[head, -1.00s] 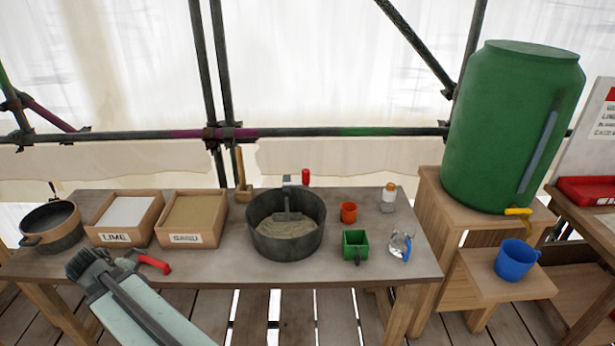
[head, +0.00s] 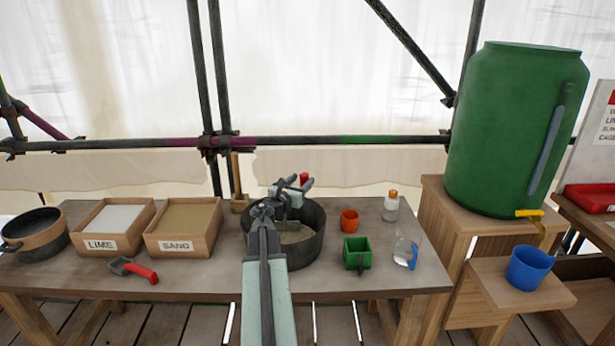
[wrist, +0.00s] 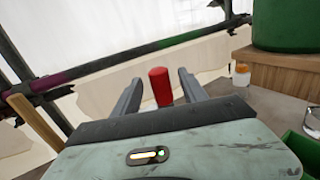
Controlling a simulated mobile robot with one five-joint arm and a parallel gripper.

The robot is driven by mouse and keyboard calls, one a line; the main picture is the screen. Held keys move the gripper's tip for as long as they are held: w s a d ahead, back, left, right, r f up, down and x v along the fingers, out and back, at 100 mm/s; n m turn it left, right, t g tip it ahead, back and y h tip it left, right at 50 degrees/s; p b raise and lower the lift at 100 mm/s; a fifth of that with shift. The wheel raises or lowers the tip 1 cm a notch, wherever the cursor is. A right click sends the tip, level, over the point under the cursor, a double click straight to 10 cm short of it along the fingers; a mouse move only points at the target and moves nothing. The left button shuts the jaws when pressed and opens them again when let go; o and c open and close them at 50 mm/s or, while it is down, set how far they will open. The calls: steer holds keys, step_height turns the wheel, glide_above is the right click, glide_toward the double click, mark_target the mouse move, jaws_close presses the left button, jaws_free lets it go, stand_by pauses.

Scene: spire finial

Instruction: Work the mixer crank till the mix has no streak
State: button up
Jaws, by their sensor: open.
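The dark mixing tub (head: 313,246) stands on the bench, with pale mix (head: 297,233) partly visible inside; my arm hides much of it, and I cannot tell whether streaks show. The crank's red handle (head: 304,179) stands upright above the tub's far side. My gripper (head: 298,184) is over the tub, close to the handle. In the wrist view the red handle (wrist: 160,86) shows between the two open fingers of my gripper (wrist: 158,92), apart from both.
The lime box (head: 112,245), sand box (head: 183,243) and red-handled scoop (head: 135,269) are left of the tub. An orange cup (head: 349,221), green measure (head: 357,252), glass jug (head: 405,250) and orange-capped bottle (head: 391,207) stand to the right. A green barrel (head: 510,130) stands farther right.

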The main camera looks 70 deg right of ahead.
steer(key=d, duration=0.6)
steer(key=shift+s, duration=0.25)
steer(key=shift+c, duration=0.3)
jaws_close()
stand_by(0.7)
